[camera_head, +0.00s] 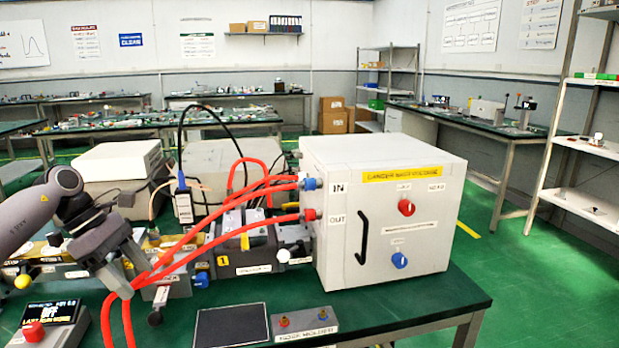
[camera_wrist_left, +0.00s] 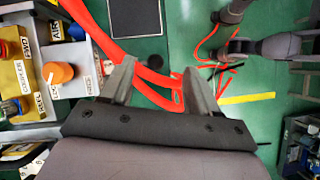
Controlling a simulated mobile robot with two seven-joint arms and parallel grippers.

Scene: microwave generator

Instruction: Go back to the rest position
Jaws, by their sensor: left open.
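My left gripper (camera_head: 122,285) is at the lower left of the head view, by the red hoses (camera_head: 170,262) in front of the bench equipment. In the left wrist view its jaws (camera_wrist_left: 160,82) are spread apart. The red hoses (camera_wrist_left: 95,28) pass behind and between the fingers there. I see nothing clamped in the jaws. A dark grey arm part (camera_wrist_left: 270,48) at the upper right of the wrist view looks like my right gripper. Its jaw state is too small to tell, and it does not show in the head view.
The white microwave generator box (camera_head: 385,215) stands right of centre, with the hoses plugged into its left side. A display unit (camera_head: 50,322) with a red knob is near the left gripper. A black plate (camera_head: 231,326) and a small holder (camera_head: 304,323) lie at the bench front.

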